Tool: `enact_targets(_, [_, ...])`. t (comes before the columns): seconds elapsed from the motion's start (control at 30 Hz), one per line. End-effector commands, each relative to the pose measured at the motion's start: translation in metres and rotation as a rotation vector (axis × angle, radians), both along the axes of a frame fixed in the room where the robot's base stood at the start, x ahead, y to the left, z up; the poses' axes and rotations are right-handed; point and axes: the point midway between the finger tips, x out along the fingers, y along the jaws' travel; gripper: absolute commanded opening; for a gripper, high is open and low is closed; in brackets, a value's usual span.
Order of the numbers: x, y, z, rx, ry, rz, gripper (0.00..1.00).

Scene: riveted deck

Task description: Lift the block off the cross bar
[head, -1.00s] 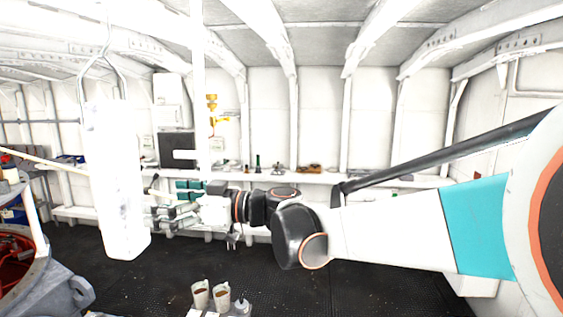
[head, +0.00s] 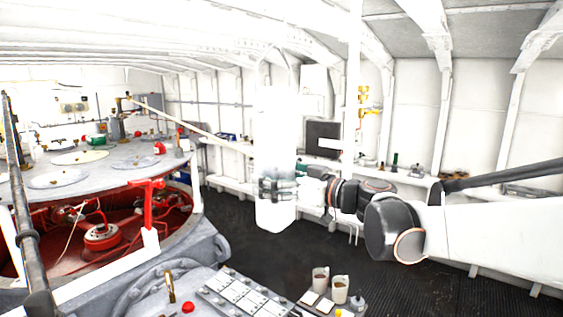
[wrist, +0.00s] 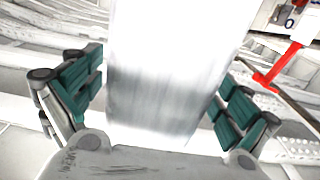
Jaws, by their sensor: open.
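The block (head: 275,130) is a tall white body with a bent wire loop (head: 268,65) at its top. It hangs upright left of my arm in the head view. My gripper (head: 277,189) is level with its lower part. In the wrist view the block (wrist: 160,90) fills the space between the teal-padded fingers, with finger pads on both sides. The jaws are open and not closed on it. A pale slanted bar (head: 205,132) runs toward the block from the left. The glare hides where the loop hangs, so I cannot tell which bar carries it.
A large round grey housing (head: 120,165) with red machinery fills the left. Two cups (head: 330,286) stand on a low surface at the bottom. Shelves line the wall. Dark floor (head: 235,220) is clear below the block.

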Motion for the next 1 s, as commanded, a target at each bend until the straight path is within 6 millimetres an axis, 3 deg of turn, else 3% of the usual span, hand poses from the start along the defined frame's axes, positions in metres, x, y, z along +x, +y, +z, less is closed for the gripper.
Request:
enact_targets(0.13, [0.001, -0.001, 0.000, 0.000, 0.000, -0.001, 0.97])
enact_targets(0.47, [0.001, -0.001, 0.000, 0.000, 0.000, -0.001, 0.22])
enact_targets(0.77, [0.001, -0.001, 0.002, 0.001, 0.000, -0.001, 0.22])
enact_targets(1.0, [0.006, 0.001, 0.018, 0.001, 0.000, -0.001, 0.22])
